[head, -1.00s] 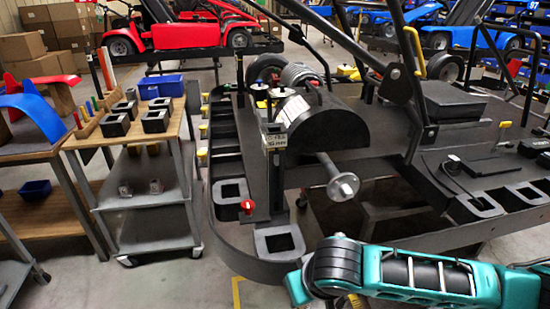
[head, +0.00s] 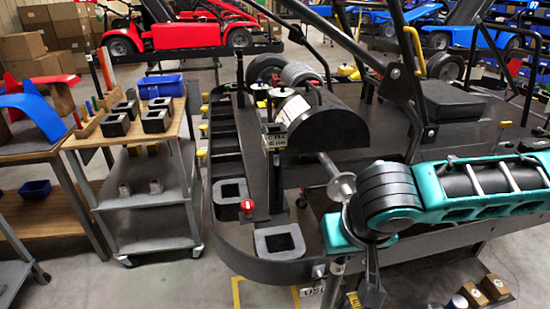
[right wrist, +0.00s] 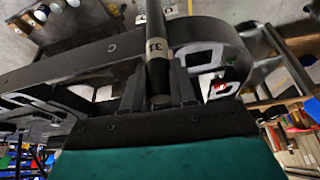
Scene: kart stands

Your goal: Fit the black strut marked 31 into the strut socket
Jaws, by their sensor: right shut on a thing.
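The black strut marked 31 (right wrist: 158,72) is held between the two fingers of my right gripper (right wrist: 160,88) in the right wrist view. Its pale band with the number 31 sits just beyond the fingertips, and the strut runs on to the top edge of the view. In the head view my teal right arm reaches in from the right, in front of the kart stand (head: 222,235); its wrist hides part of the stand's front edge. I cannot tell which opening is the strut socket. My left gripper is not in view.
Grey square holders (head: 278,241) and a red knob (head: 247,207) sit on the stand's rim. A silver shaft end (head: 341,186) juts out close to my right arm. A cart (head: 150,196) with black blocks stands left; small brown boxes (head: 495,287) lie at lower right.

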